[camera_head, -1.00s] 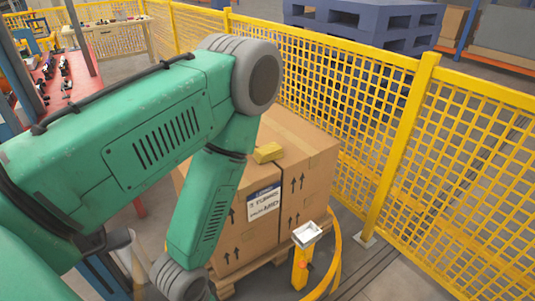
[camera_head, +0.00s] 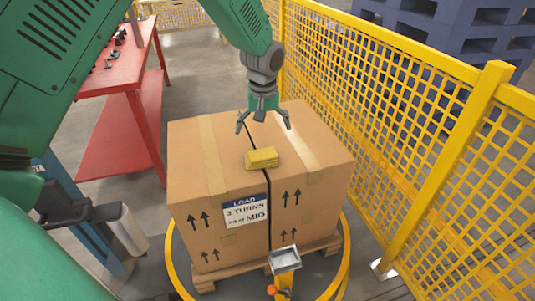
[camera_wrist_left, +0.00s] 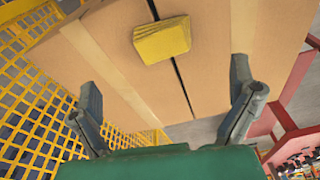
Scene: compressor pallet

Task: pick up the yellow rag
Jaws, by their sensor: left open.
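The yellow rag (camera_head: 262,158) is a small folded block lying on top of a large cardboard box (camera_head: 205,145), across the dark strap near the box's front edge. My left gripper (camera_head: 263,122) hangs over the box top, behind the rag in the head view, with its fingers spread and nothing between them. In the left wrist view the rag (camera_wrist_left: 162,40) lies beyond the two open fingers (camera_wrist_left: 165,115), apart from them. The exact height of the fingers above the box cannot be told. My right gripper is not in view.
The box stands on a wooden pallet (camera_head: 222,275) inside a yellow ring rail (camera_head: 177,265). A small post with a grey tray (camera_head: 284,259) stands in front. Yellow mesh fencing (camera_head: 390,110) runs close on the right. A red workbench (camera_head: 120,70) stands at the left.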

